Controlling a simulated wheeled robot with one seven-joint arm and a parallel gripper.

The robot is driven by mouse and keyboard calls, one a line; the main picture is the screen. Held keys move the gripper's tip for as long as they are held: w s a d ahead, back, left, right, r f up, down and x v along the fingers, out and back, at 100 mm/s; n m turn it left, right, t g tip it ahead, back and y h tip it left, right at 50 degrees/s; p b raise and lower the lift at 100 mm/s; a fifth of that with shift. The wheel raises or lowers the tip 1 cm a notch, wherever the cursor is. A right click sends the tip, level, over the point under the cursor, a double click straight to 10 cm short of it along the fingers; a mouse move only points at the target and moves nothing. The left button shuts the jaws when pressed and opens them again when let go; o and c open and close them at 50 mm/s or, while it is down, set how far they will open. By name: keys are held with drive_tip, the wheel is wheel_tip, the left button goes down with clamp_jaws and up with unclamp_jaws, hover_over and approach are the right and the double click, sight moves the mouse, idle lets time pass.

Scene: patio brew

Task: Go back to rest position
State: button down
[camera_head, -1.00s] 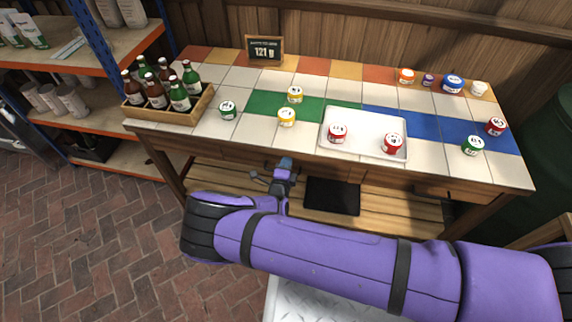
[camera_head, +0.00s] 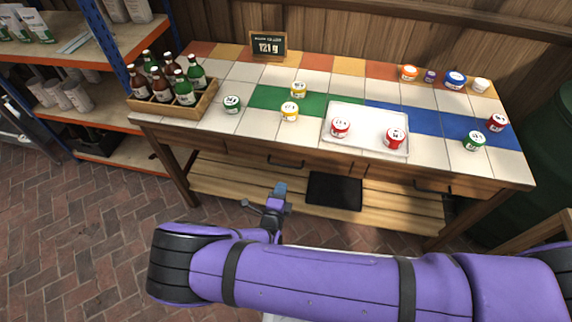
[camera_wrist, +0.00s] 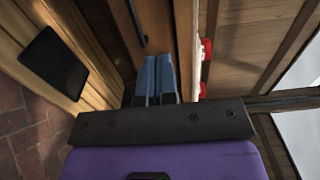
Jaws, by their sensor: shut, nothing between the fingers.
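My gripper (camera_head: 278,190) is in front of the tiled bench, below the tabletop edge and left of the black mat. It is shut and empty. In the wrist view its blue fingertips (camera_wrist: 156,78) lie together, pointing towards the bench's drawer front, with nothing between them. My purple arm stretches across the bottom of the head view and hides part of the floor.
The bench (camera_head: 240,128) holds a white tray (camera_head: 367,128) with two red-labelled jars, several other jars, a bottle crate (camera_head: 172,108) and a sign reading 121 g (camera_head: 268,46). A black mat (camera_head: 334,190) lies on its lower shelf. Brick floor (camera_head: 100,210) is clear at left.

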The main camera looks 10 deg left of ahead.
drive_tip(key=shift+r, duration=0.1)
drive_tip(key=w+d+r+m+g+h, duration=0.25)
drive_tip(key=d+r+m+g, duration=0.35)
drive_tip(key=r+m, duration=0.55)
drive_tip(key=w+d+r+m+g+h, duration=0.2)
drive_tip(key=d+r+m+g+h, duration=0.15)
drive_tip(key=d+r+m, duration=0.8)
drive_tip(key=w+d+r+m+g+h, duration=0.3)
drive_tip(key=r+m+g, duration=0.35)
drive_tip(key=r, duration=0.85)
drive_tip(key=s+d+r+m+y, duration=0.3)
drive_tip(key=s+d+r+m, duration=0.25)
drive_tip(key=d+r, duration=0.2)
drive_tip(key=s+d+r+m+y, duration=0.4)
drive_tip(key=s+d+r+m, duration=0.15)
drive_tip(key=r+m, duration=0.2)
drive_tip(key=s+d+r+m+t+y, duration=0.1)
drive_tip(key=s+d+r+m, duration=0.1)
drive_tip(key=s+r+m, duration=0.2)
drive_tip(key=s+d+r+m+t+y, duration=0.2)
drive_tip(key=s+m, duration=0.4)
drive_tip(key=s, duration=0.4)
wheel_tip(320, 180, up, 3)
drive_tip(key=shift+s+d+f+y, duration=0.2)
drive_tip(key=shift+s+d+y, duration=0.1)
drive_tip(key=shift+s+d, duration=0.15)
